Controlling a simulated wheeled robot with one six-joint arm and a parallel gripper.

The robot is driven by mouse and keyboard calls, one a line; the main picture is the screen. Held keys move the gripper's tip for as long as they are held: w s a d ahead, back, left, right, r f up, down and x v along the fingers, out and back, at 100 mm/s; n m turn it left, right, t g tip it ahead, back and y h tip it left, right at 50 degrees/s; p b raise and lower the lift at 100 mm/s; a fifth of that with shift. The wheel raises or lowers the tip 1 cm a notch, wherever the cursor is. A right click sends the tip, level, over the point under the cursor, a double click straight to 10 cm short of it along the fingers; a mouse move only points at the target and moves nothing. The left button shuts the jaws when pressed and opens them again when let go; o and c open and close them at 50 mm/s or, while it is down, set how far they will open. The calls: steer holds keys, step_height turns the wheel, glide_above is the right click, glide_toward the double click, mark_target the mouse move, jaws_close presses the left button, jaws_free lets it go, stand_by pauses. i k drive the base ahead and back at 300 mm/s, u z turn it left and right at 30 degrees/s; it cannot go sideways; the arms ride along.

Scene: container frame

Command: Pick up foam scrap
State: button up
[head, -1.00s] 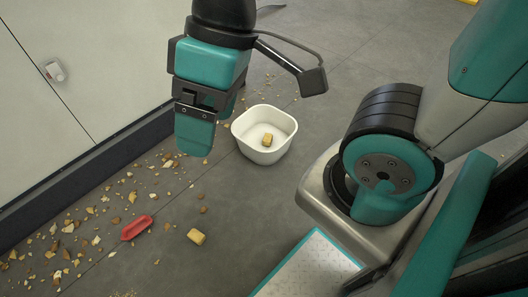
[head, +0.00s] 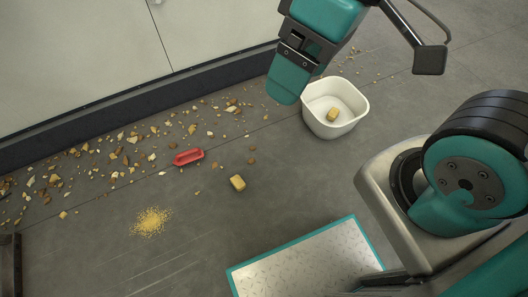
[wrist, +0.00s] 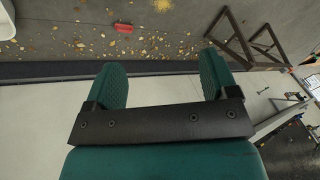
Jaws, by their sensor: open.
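A small yellow foam scrap (head: 237,183) lies on the grey floor in the middle of the head view. A similar yellow block (head: 333,115) lies inside a white square tub (head: 348,128). My gripper (head: 286,88) hangs in front of the tub's left side in the head view, above and right of the loose scrap and apart from it. In the wrist view my gripper (wrist: 163,75) is open, with nothing between its two teal fingers. The loose scrap cannot be made out in the wrist view.
A red tray-like piece (head: 188,157) lies left of the scrap, and shows in the wrist view (wrist: 123,28). Brown and tan crumbs (head: 115,150) spread along the wall base (head: 90,130). A pile of yellow grains (head: 151,221) lies lower left. Floor around the scrap is mostly clear.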

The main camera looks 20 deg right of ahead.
mark_target(236, 182)
steer(key=k, duration=0.5)
steer(key=u, duration=1.45)
steer(key=i, duration=1.2)
steer(key=z, duration=1.9)
